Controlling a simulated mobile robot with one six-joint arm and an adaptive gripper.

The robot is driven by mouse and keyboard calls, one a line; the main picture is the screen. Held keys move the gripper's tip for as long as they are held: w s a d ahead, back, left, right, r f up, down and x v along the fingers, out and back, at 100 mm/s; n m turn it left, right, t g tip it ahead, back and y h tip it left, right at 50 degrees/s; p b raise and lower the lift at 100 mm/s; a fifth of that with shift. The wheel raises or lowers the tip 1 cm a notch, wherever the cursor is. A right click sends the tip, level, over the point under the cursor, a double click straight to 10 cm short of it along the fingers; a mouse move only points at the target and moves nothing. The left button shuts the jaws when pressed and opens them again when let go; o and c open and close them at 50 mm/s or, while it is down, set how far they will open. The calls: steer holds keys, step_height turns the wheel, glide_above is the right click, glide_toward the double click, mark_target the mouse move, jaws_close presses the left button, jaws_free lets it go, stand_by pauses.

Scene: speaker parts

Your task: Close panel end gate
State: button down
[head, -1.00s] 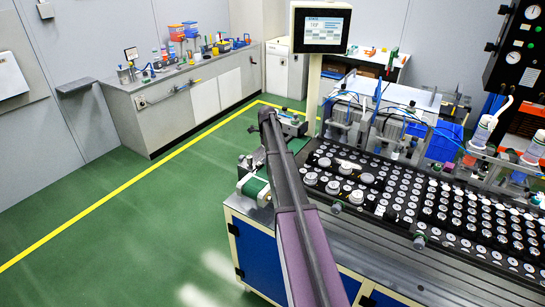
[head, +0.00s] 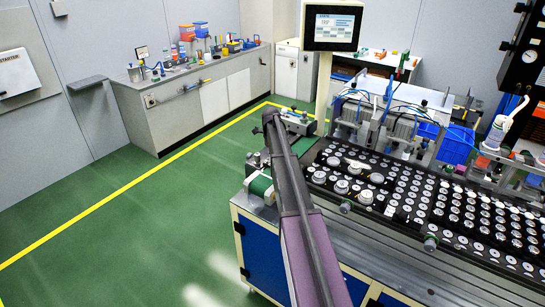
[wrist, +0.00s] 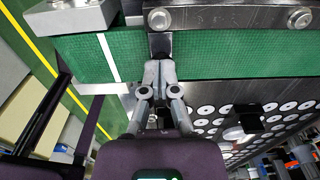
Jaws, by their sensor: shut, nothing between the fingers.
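My gripper (wrist: 159,70) is shut and empty in the wrist view. In the head view my gripper (head: 268,120) is small and dark at the bench's left end, beside the green belt roller (head: 261,186). The arm hides part of this end.
The bench top carries black panels with rows of round white parts (head: 470,215). A screen on a post (head: 332,27) stands behind. A grey side counter (head: 180,105) lines the far wall. Green floor (head: 130,225) is clear to the left.

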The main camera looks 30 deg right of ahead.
steer(key=shift+r, duration=0.2)
step_height(320, 180, up, 4)
steer(key=p, duration=0.4)
steer(key=shift+f, duration=0.15)
steer(key=shift+w+r+p, duration=0.1)
steer(key=shift+r+p, duration=0.2)
steer(key=shift+p, duration=0.1)
steer(key=w+a+r+p, duration=0.3)
steer(key=w+r+p, duration=0.3)
steer(key=shift+r, duration=0.2)
stand_by(0.3)
steer(key=s+a+f+n+b, duration=0.4)
steer(key=s+a+n, duration=0.5)
steer(key=s, duration=0.4)
steer(key=s+a+f+n+b, duration=0.5)
steer(key=s+a+n, duration=0.5)
steer(key=s, duration=0.3)
steer(key=s+a+f+n+b, duration=0.4)
steer(key=s+a+f+n, duration=0.1)
steer(key=s+a+n, duration=0.4)
steer(key=s+n, duration=0.2)
steer(key=s, duration=0.2)
steer(key=shift+a+n+b, duration=0.3)
steer(key=shift+a+b, duration=0.1)
